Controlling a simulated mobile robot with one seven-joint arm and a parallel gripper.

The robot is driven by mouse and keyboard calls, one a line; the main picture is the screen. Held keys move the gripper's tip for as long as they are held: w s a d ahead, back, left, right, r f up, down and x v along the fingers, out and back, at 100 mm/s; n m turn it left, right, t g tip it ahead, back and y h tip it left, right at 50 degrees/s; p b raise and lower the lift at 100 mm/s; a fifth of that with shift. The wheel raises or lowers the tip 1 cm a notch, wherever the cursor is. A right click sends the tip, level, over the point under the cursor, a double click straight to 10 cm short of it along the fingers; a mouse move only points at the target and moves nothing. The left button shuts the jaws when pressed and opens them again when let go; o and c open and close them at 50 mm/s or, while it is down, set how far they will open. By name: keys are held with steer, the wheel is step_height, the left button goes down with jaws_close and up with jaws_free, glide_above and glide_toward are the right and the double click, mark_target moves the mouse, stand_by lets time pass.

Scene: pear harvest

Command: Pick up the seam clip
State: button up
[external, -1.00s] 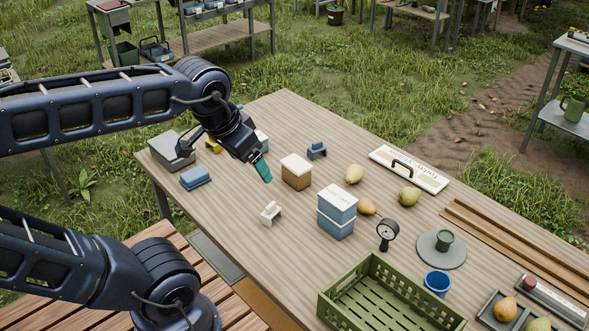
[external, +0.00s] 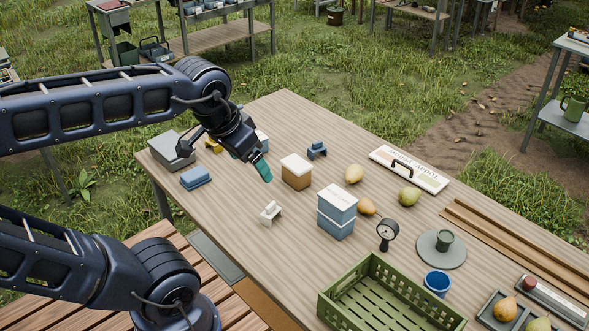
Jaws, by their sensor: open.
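Several small clip-shaped pieces lie on the wooden table (external: 230,225), and I cannot tell for sure which is the seam clip. A cream-white clip-like piece (external: 271,212) stands in the open near the table's front edge. A similar dark blue piece (external: 317,149) sits farther back, and a yellow piece (external: 213,145) lies at the far left, partly hidden by my arm. My gripper (external: 262,169), with teal fingertips, is open and hangs above the table, pointing down. In the picture it is above the white piece and left of the brown box, apart from both.
A brown box with white lid (external: 296,172) and stacked blue-white boxes (external: 337,212) stand right of my gripper. Blue cases (external: 195,178) and a grey box (external: 171,151) are at left. A gauge (external: 387,234), pears (external: 409,196) and a green crate (external: 345,312) lie to the right.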

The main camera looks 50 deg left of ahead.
steer(key=w+a+f+n+g, duration=0.1)
steer(key=w+a+f+n, duration=0.3)
steer(key=w, duration=0.4)
steer(key=n+g+h, duration=0.2)
steer(key=n+g, duration=0.1)
steer(key=n, duration=1.4)
glide_toward(270, 204)
steer(key=f, duration=0.1)
steer(key=shift+w+d+f, duration=0.1)
steer(key=shift+d+f, duration=0.25)
steer(key=shift+f, duration=1.4)
steer(key=shift+w+d+f, duration=0.1)
steer(key=shift+d+f, duration=0.25)
steer(key=shift+f, duration=1.4)
steer(key=shift+d+f, duration=0.3)
steer(key=shift+f, duration=1.45)
steer(key=c, duration=1)
steer(key=shift+r, duration=0.1)
steer(key=shift+c, duration=0.2)
